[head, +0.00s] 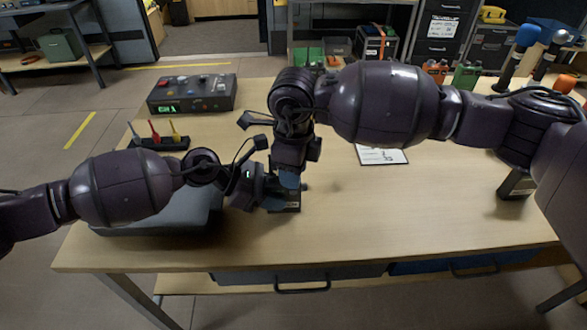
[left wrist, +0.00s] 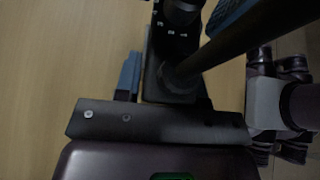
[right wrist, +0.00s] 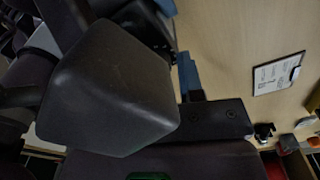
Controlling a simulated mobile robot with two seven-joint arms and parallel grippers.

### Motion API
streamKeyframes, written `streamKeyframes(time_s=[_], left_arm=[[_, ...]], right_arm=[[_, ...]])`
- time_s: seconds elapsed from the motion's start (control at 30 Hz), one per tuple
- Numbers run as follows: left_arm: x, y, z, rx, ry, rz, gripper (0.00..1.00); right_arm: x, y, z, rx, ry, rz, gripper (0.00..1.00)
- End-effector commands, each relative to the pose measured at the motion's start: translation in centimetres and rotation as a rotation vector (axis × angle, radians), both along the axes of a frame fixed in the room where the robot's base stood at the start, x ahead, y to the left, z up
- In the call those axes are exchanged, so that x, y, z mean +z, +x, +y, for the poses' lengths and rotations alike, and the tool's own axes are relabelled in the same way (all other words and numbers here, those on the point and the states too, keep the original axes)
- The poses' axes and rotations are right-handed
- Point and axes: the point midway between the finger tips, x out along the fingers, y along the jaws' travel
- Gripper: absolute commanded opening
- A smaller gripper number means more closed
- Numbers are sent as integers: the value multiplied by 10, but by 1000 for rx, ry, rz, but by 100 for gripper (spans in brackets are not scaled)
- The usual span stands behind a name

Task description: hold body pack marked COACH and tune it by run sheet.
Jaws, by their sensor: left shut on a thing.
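My left gripper (head: 278,192) is shut on a dark body pack (head: 287,206) and holds it at the front middle of the table. In the left wrist view the pack (left wrist: 172,45) shows small white marks and a round black part. I cannot read COACH on it. My right gripper (head: 288,180) points down right at the pack; one blue finger (right wrist: 190,75) shows in its wrist view, and its opening and any contact are hidden. The run sheet (head: 382,156) lies flat on the table right of the grippers; it also shows in the right wrist view (right wrist: 278,73).
A control box (head: 192,94) with a green display stands at the back left. A dark rack (head: 160,143) with coloured tools is in front of it. A grey case (head: 165,212) sits under my left arm. Several packs and microphones line the back right. The front right of the table is clear.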

Motion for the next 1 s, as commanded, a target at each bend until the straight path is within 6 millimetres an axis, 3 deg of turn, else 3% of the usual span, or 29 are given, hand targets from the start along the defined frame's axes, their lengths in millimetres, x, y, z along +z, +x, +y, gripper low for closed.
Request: streamKeyframes(time_s=[0.2,0.4,1.0], left_arm=[[-3,0,1,2,4,3,7],[-3,0,1,2,3,3,7],[-3,0,1,1,3,3,7]], right_arm=[[-1,1,0,0,-1,1,35],[-1,1,0,0,0,1,6],[-1,1,0,248,0,0,6]])
